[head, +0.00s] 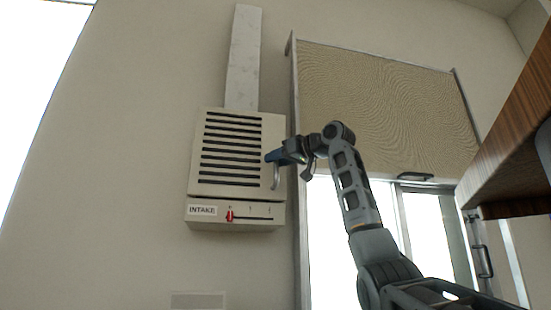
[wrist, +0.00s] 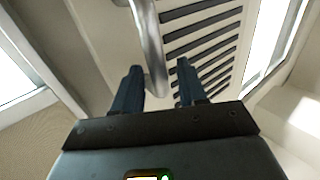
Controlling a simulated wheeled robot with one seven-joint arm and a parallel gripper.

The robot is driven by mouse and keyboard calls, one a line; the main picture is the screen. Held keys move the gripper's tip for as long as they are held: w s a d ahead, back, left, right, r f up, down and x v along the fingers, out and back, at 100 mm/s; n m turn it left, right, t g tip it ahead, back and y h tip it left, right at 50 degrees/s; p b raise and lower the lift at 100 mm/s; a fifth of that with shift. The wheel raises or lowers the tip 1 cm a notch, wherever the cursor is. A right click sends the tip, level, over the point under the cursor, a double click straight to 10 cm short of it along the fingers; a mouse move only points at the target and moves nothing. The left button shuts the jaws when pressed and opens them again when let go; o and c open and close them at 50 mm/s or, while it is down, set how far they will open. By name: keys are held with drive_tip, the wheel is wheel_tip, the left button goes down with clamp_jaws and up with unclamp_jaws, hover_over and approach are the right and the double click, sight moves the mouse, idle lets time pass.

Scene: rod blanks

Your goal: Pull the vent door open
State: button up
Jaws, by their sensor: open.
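The vent door (head: 227,188) is the slatted front of a cream box on the wall, below a pale duct. It looks closed. Its metal handle (head: 276,177) is a vertical bar on the right side of the door. My gripper (head: 274,157) is at the upper part of the handle in the head view. In the wrist view my gripper (wrist: 158,75) is open, with a dark blue finger on each side of the handle (wrist: 149,45). The bar lies between the fingers, nearer the left one, and I cannot tell whether it touches. The slats (wrist: 205,45) show behind.
Below the door is a panel with an INTAKE label (head: 202,210) and a red slider (head: 230,216). A window with a patterned blind (head: 385,100) is to the right. A wooden cabinet (head: 505,150) overhangs at far right. The wall left of the vent is clear.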

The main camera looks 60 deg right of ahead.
drive_tip(key=shift+w+d, duration=0.15)
drive_tip(key=shift+w, duration=0.35)
clamp_jaws()
idle(0.3)
